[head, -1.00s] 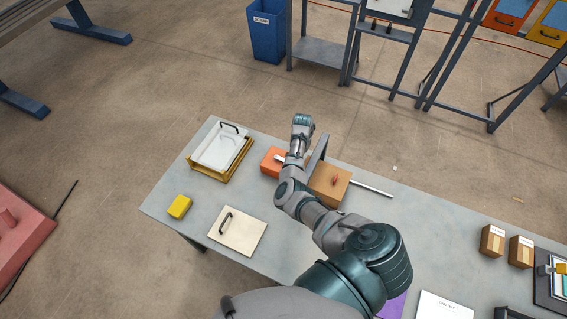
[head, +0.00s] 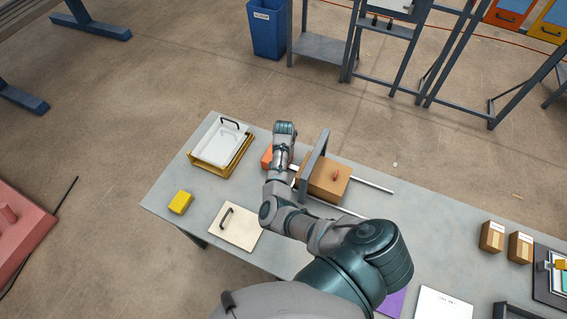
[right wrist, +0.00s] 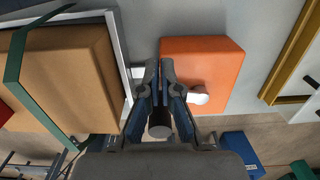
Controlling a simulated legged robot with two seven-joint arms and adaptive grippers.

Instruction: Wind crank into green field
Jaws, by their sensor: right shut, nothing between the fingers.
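The orange block (head: 267,157) sits on the table left of the brown block (head: 330,183), partly behind my right arm. In the right wrist view, the orange block (right wrist: 205,58) lies ahead and right of my right gripper (right wrist: 160,66). A white knob (right wrist: 197,96) protrudes from it, just right of the fingers. A grey cylinder end (right wrist: 160,127) shows between the finger bases; I cannot tell whether either part is the crank. The gripper is shut and empty. No green field can be made out. My left gripper is out of view.
A grey upright frame (head: 314,158) stands against the brown block, with metal rods (head: 372,187) nearby. A white tray (head: 219,146) in a yellow holder, a yellow block (head: 180,202) and a cream handled panel (head: 237,226) lie to the left.

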